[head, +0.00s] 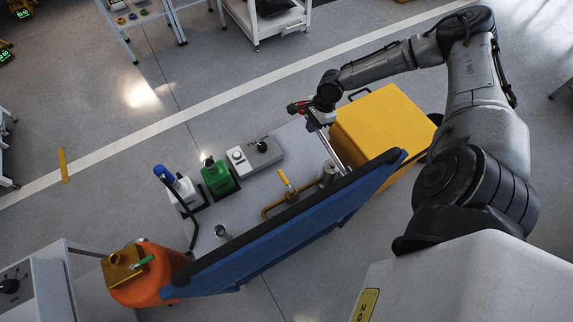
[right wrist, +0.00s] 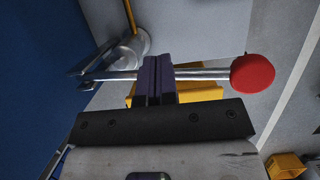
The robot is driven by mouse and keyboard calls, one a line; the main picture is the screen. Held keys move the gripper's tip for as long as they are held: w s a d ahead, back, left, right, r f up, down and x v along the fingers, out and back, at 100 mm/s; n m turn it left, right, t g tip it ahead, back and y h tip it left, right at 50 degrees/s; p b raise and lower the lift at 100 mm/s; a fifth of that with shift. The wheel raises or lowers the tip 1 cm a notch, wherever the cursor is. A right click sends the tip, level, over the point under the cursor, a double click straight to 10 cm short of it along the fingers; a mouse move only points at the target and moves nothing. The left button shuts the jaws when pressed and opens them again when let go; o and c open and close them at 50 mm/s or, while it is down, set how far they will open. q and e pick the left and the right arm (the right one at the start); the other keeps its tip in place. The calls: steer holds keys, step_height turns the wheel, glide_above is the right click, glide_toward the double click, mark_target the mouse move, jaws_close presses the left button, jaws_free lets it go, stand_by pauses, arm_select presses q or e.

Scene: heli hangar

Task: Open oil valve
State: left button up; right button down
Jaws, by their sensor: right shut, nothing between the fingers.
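In the head view a valve with a yellow handle (head: 285,180) stands on a yellow pipe (head: 272,211) on the grey cart top. Another valve with a green handle (head: 146,261) sits on top of the orange tank (head: 150,289) at lower left. I cannot tell which is the oil valve. My right gripper (head: 312,112) is at the upper end of a metal lever (head: 333,150), beside the yellow box. In the right wrist view its fingers (right wrist: 157,80) are shut and overlap a metal rod with a red knob (right wrist: 252,74), with nothing gripped. My left gripper is out of view.
A blue panel (head: 290,235) with a dark top edge runs along the near side of the cart. The yellow box (head: 382,127), a green container (head: 219,178), a blue-topped bottle (head: 165,173) and a knob box (head: 254,155) stand around the valve. Open floor lies beyond.

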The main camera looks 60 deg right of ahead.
mark_target(285, 182)
steer(key=w+a+b+x, duration=0.1)
steer(key=b+x, duration=0.1)
steer(key=x, duration=0.9)
steer(key=a+r+b+x, duration=0.1)
steer(key=a+b+x, duration=0.1)
steer(key=x, duration=0.9)
steer(key=shift+w, duration=0.35)
steer(key=shift+r, duration=0.1)
